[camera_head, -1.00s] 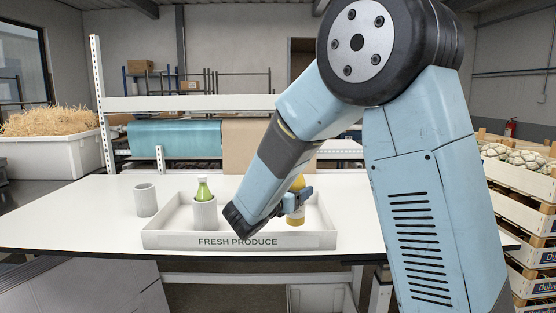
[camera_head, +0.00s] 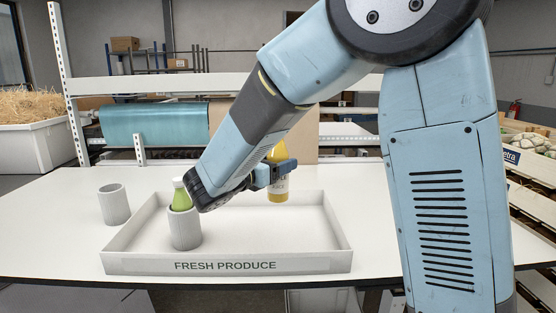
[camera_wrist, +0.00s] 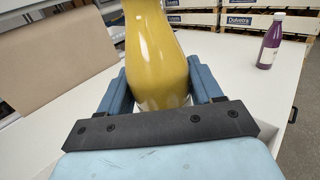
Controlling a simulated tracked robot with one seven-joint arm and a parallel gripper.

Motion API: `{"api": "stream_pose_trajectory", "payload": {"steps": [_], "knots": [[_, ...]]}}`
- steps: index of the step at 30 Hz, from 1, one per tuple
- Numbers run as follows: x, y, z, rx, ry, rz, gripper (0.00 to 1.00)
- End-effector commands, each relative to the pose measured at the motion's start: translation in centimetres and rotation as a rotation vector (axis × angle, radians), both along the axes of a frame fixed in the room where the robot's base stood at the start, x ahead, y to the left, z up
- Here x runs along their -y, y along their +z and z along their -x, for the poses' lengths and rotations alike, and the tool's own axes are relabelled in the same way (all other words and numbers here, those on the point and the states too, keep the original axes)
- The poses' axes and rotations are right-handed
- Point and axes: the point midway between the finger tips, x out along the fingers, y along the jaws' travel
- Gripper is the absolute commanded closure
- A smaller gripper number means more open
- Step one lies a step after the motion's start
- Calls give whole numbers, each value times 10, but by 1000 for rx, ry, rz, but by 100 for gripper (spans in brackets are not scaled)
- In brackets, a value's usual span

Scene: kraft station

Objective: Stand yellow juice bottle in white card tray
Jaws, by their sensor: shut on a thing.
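The yellow juice bottle (camera_head: 278,186) is upright in my gripper (camera_head: 274,173). In the wrist view the bottle (camera_wrist: 155,60) fills the space between my two blue fingers (camera_wrist: 160,90), which are shut on it. The white card tray (camera_head: 225,265), marked FRESH PRODUCE, lies on the white table. I cannot tell whether the base is above the tray floor or touching anything. My forearm hides part of the tray's back left.
A ribbed grey cup (camera_head: 185,230) holding a green bottle (camera_head: 181,198) stands in the tray's left part. An empty-looking grey cup (camera_head: 114,204) stands on the table to the left. A purple bottle (camera_wrist: 270,42) stands right in the wrist view. The tray's right half is clear.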

Motion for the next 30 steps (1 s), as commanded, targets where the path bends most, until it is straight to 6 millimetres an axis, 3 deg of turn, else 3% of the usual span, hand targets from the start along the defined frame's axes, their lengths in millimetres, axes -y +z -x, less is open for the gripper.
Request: {"api": "stream_pose_trajectory", "payload": {"steps": [18, 30], "knots": [[2, -28, -1, 1, -4, 1, 84], [4, -29, -1, 1, -6, 0, 84]]}}
